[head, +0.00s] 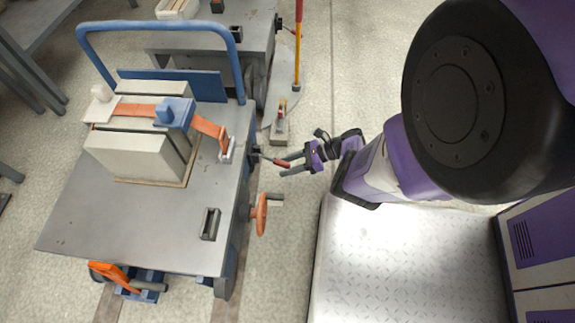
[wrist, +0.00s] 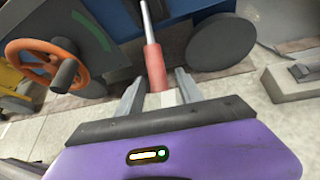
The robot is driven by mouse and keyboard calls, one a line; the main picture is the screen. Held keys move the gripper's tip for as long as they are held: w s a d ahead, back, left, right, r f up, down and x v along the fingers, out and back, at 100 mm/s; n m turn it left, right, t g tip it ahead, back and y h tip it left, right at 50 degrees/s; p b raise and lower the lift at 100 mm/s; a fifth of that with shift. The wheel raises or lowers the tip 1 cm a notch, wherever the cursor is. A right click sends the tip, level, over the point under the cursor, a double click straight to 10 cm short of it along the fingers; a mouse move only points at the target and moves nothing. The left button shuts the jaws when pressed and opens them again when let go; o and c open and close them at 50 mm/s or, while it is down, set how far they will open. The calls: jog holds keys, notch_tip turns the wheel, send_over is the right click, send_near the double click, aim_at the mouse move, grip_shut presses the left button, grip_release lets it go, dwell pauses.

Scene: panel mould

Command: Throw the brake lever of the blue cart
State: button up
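The blue cart (head: 75,225) stands at the left in the head view, with a grey top and a blue push handle. Its brake lever (head: 275,161), a thin metal rod with a red grip, sticks out from the cart's right side. The lever's red grip also shows in the wrist view (wrist: 155,66), rising toward the cart. My gripper (head: 287,164) is beside the cart at the lever's end. In the wrist view its two fingers (wrist: 159,79) are apart, one on each side of the grip's lower end, with gaps showing on both sides.
An orange handwheel (head: 262,214) is on the cart's same side, near the lever; it also shows in the wrist view (wrist: 40,62). Pale blocks (head: 130,157) are strapped on the cart top. Another cart (head: 250,42) and a yellow-red post (head: 298,45) stand behind.

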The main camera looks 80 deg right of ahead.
jog(key=shift+s, duration=0.1)
jog(key=p+v, duration=0.1)
jog(key=v, duration=0.6)
jog(key=shift+s+d+r+p, duration=0.15)
jog(key=shift+s+p, duration=0.1)
jog(key=shift+p, duration=0.15)
dwell(0.5)
